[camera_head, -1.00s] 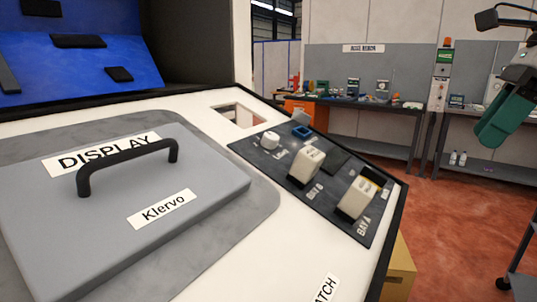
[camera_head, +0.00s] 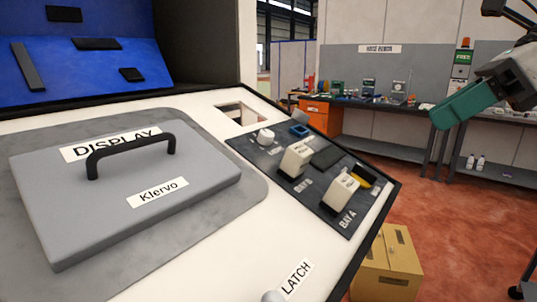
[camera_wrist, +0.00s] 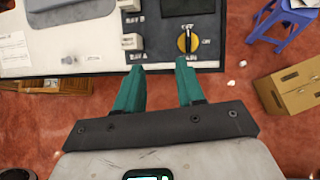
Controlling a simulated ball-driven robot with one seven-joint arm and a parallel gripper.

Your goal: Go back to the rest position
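My gripper (camera_wrist: 160,90) shows in the wrist view with its two green fingers apart and nothing between them. It hangs over the red floor just off the edge of the dispenser panel. In the head view my gripper (camera_head: 462,106) is at the upper right, away from the panel. The dispenser (camera_head: 215,245) has a white sloped top with a grey display cover (camera_head: 80,215), marked Klervo, with a black handle. A dark control panel (camera_head: 262,160) carries two cream switches, BAY A (camera_head: 340,192) and another (camera_head: 295,160). A yellow-and-black knob (camera_wrist: 188,42) shows in the wrist view.
A workbench (camera_head: 380,108) with small items stands at the back. Red floor (camera_head: 450,220) is open between.

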